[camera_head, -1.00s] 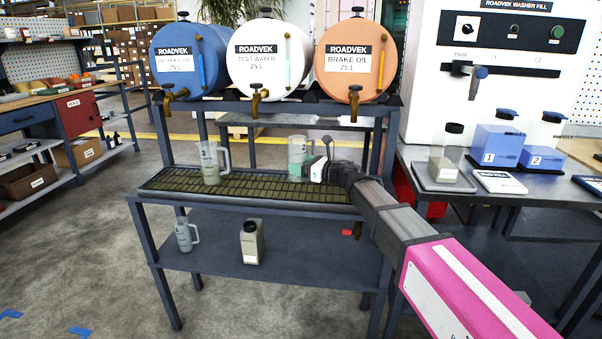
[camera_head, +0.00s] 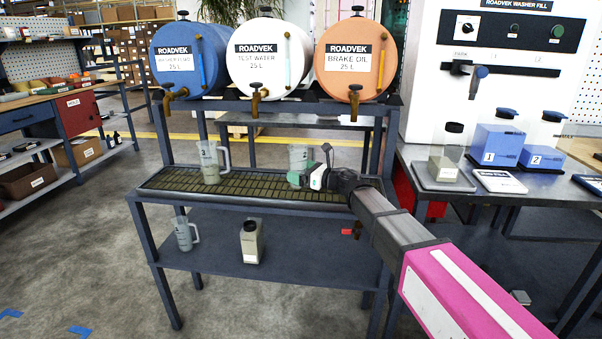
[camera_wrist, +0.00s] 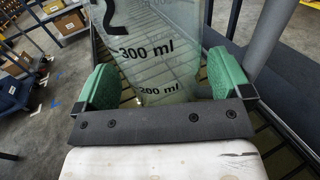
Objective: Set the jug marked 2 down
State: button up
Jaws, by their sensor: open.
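The jug marked 2 (camera_head: 299,157) is clear, with a little pale liquid showing. It stands upright on the slatted drip tray (camera_head: 245,184), below the drums and left of the brake oil tap. In the wrist view the jug (camera_wrist: 155,45) shows part of the 2 and its 300 ml and 200 ml marks. My gripper (camera_head: 318,178) is open, with its green finger pads on either side of the jug. A gap shows beside the left pad; the right pad is very close, and I cannot tell if it touches. The gripper hides the lower part of the jug in the head view.
Another jug (camera_head: 210,163) stands on the tray's left. A third jug (camera_head: 186,233) and a capped bottle (camera_head: 251,241) stand on the lower shelf. Brass taps (camera_head: 354,98) hang above the tray. The tray's middle is clear. A side table at right holds blue containers (camera_head: 495,144).

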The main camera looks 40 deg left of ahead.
jog(key=d, duration=0.4)
jog(key=w+d, duration=0.1)
jog(key=d, duration=0.3)
jog(key=w+d, duration=0.1)
jog(key=d, duration=0.3)
jog(key=shift+r, duration=0.1)
